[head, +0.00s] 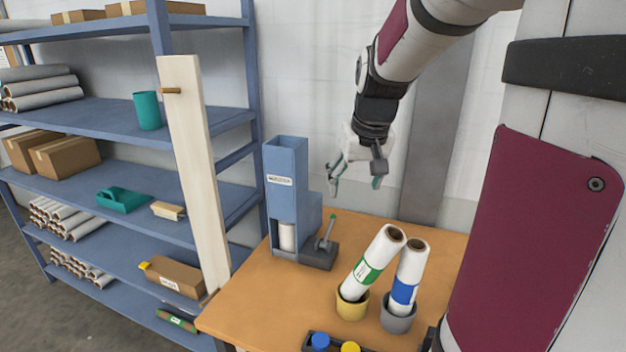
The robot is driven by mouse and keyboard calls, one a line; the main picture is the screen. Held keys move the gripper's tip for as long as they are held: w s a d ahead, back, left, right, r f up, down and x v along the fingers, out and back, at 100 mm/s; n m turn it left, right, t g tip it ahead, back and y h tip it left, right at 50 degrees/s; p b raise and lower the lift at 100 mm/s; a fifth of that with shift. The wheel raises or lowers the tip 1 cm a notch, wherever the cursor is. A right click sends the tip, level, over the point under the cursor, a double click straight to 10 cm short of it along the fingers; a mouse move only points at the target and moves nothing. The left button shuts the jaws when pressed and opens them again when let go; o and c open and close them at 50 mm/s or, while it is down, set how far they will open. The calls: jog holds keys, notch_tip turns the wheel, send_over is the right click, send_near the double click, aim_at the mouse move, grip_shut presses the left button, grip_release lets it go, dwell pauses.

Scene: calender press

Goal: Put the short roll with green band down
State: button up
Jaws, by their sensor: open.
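A white roll with a green band (368,266) stands tilted to the right in a yellow cup (351,306) on the wooden table (265,296). A white roll with a blue band (407,277) stands beside it in a grey cup (397,319), leaning slightly. Their upper ends are close together; I cannot tell if they touch. My gripper (356,178) is open above the back of the table, up and slightly left of the green-banded roll, with nothing seen between its fingers.
A blue dispenser box (284,195) with a lever (326,235) stands at the table's back left. A blue shelf rack (110,124) with rolls and boxes is on the left, a wooden board (195,165) upright at its front. A dark tray with blue and yellow knobs (334,345) lies at the front.

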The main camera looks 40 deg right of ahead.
jog(key=s+a+n, duration=0.2)
jog(key=s+a, duration=0.2)
jog(key=a, duration=0.4)
jog(key=s+a+r+n+t+y, duration=0.1)
jog(key=s+a, duration=0.3)
jog(key=a, duration=0.4)
jog(key=s+a+r+n+y, duration=0.1)
jog(key=s+a+n, duration=0.2)
jog(key=a, duration=0.6)
jog(key=shift+s+t, duration=0.3)
jog(key=shift+s, duration=0.65)
